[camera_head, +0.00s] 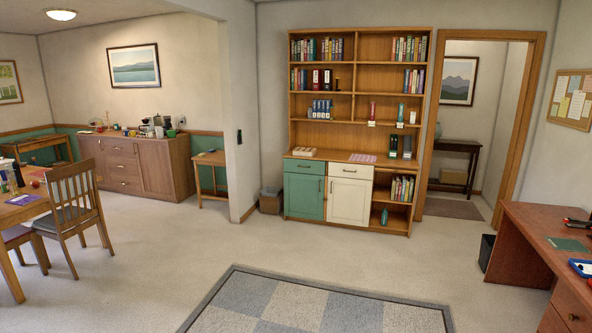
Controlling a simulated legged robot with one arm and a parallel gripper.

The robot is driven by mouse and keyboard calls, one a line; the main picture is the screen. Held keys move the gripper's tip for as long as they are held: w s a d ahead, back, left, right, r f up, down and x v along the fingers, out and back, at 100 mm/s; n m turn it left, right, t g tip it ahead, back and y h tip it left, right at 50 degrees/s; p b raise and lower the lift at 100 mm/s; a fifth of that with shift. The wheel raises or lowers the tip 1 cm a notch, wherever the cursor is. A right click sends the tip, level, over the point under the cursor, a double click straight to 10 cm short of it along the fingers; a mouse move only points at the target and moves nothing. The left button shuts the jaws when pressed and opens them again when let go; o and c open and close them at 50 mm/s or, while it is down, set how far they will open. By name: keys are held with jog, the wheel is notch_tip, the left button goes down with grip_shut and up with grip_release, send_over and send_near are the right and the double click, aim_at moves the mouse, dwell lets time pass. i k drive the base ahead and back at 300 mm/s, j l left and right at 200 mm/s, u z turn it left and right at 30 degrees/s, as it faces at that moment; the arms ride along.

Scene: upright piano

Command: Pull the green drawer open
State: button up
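The green drawer (304,167) is at the lower left of the tall wooden bookcase (432,110), against the back wall. It appears shut, with a small dark handle on its front. A green cabinet door (303,198) is directly below it. A white drawer (351,171) sits to its right, above a white door (348,201). My gripper is not in view.
Open carpet and a checked rug (300,309) lie before the bookcase. A basket (271,200) stands left of it. A desk (517,236) is at right, with a dark bin (486,252) beside it. A chair (73,207) and table stand at left.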

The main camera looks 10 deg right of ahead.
aim_at(300, 165)
jog(key=i+z, duration=0.1)
jog(key=i, duration=6.65)
jog(key=i+j+z, duration=0.1)
jog(key=i+z, duration=0.15)
jog(key=i, duration=0.25)
jog(key=i+j+z, duration=0.25)
jog(key=i, duration=0.2)
